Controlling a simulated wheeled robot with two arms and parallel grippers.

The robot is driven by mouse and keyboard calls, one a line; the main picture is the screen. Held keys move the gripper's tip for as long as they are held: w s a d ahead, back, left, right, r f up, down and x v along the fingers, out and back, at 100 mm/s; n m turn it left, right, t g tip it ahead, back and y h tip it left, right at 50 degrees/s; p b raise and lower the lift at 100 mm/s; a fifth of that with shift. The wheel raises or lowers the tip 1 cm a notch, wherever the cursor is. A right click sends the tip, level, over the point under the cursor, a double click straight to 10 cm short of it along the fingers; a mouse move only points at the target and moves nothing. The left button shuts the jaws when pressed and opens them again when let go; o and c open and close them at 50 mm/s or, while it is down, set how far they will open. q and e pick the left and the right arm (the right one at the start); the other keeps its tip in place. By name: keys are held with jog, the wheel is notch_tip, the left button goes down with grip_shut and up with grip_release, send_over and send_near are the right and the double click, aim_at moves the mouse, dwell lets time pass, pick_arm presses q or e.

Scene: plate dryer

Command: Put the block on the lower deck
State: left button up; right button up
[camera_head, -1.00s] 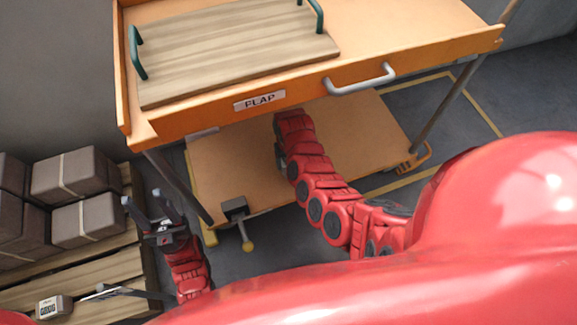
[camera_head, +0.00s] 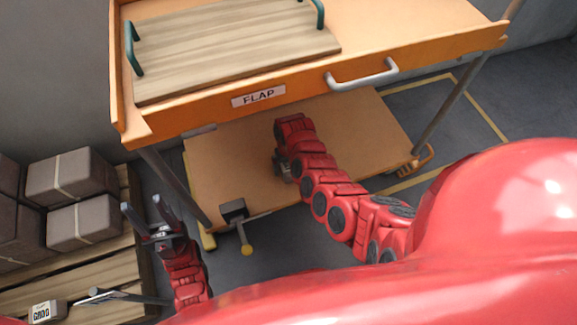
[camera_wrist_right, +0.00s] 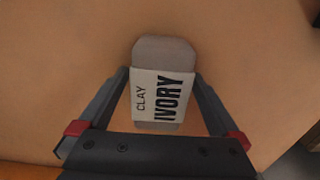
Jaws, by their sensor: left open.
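A grey block (camera_wrist_right: 162,50) with a white label reading CLAY IVORY shows in the right wrist view. My right gripper (camera_wrist_right: 163,77) has one finger against each side of it and looks shut on it. Tan board lies behind the block; whether the block touches it is unclear. In the head view my right arm reaches under the upper deck, with the gripper (camera_head: 284,172) over the lower deck (camera_head: 235,160); the block is hidden there. My left gripper (camera_head: 146,206) is open and empty, left of the cart.
The upper deck has an orange front marked FLAP (camera_head: 258,96) with a grey handle (camera_head: 362,75). A wooden board (camera_head: 230,45) with green handles lies on top. Grey wrapped blocks (camera_head: 72,178) and a block labelled GROG (camera_head: 46,311) sit on slatted wood at left.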

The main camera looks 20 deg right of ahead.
aim_at(288, 163)
jog(key=shift+r, duration=0.1)
notch_tip(288, 163, up, 11)
jog(key=p, duration=0.4)
jog(key=shift+r, duration=0.55)
